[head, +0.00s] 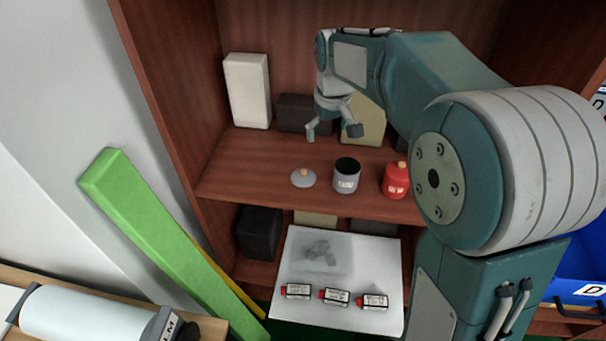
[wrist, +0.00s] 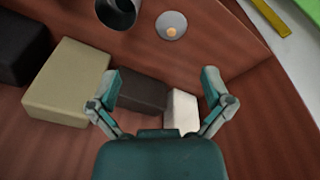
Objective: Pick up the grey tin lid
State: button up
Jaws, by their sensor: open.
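The grey tin lid (head: 303,178) lies flat on the wooden shelf, a round grey disc with a small orange-tan knob on top. It also shows near the top of the wrist view (wrist: 171,25). Just right of it in the head view stands an open grey tin (head: 346,176) with a dark inside and a label; part of it shows in the wrist view (wrist: 118,8). My gripper (head: 333,132) is open and empty above the shelf, behind the lid and tin. Its two fingers are spread wide in the wrist view (wrist: 160,84).
A red container (head: 396,180) stands right of the tin. Behind are a white box (head: 247,90), a dark box (head: 297,113) and a beige box (head: 364,120). A white board (head: 290,262) with several small labelled bottles lies below. The shelf left of the lid is clear.

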jog(key=n+g, duration=0.2)
send_over(303, 171)
notch_tip(303, 171, down, 10)
jog(key=f, duration=0.3)
jog(key=w+f, duration=0.1)
jog(key=shift+a+f, duration=0.1)
jog(key=shift+f, duration=0.3)
jog(key=f, duration=0.6)
jog(key=shift+s, duration=0.4)
jog(key=c, duration=0.9)
